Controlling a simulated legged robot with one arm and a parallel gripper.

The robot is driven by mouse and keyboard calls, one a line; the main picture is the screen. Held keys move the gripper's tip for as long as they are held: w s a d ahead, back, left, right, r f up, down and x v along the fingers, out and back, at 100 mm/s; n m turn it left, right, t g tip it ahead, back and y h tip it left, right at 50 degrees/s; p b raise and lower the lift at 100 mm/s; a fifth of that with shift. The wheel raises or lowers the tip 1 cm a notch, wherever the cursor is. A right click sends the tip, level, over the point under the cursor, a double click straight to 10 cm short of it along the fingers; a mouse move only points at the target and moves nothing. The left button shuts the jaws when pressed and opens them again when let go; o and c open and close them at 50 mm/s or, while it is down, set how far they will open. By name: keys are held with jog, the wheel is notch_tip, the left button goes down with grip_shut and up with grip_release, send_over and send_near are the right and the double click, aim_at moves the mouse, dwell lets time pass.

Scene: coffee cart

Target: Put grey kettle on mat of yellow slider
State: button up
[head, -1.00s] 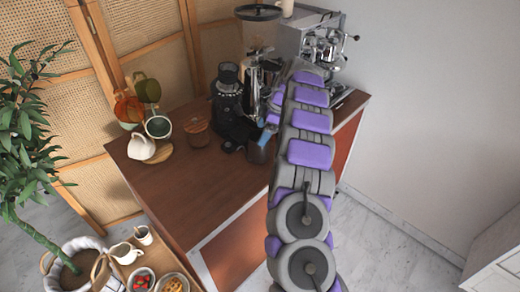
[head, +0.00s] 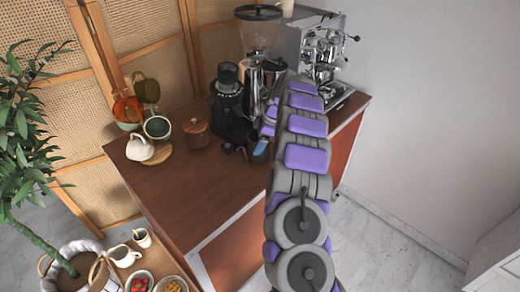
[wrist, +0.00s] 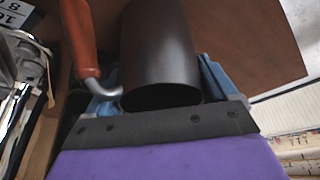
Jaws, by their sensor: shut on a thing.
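My gripper (head: 262,147) has blue fingers and is above the wooden counter, just right of the black grinder-like machine. It is shut on a dark grey kettle (wrist: 160,55), whose cylindrical body fills the space between the fingers in the wrist view. An orange-brown handle (wrist: 78,35) on a metal rod shows beside the body. In the head view the kettle (head: 258,155) is mostly hidden by my arm and gripper. I cannot make out a yellow slider or its mat in either view.
The black machine (head: 228,105) stands close to the gripper, with an espresso machine (head: 325,55) behind my arm. The counter's front left (head: 190,195) is clear.

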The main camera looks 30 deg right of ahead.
jog(key=c, duration=0.7)
jog(key=shift+r, duration=0.2)
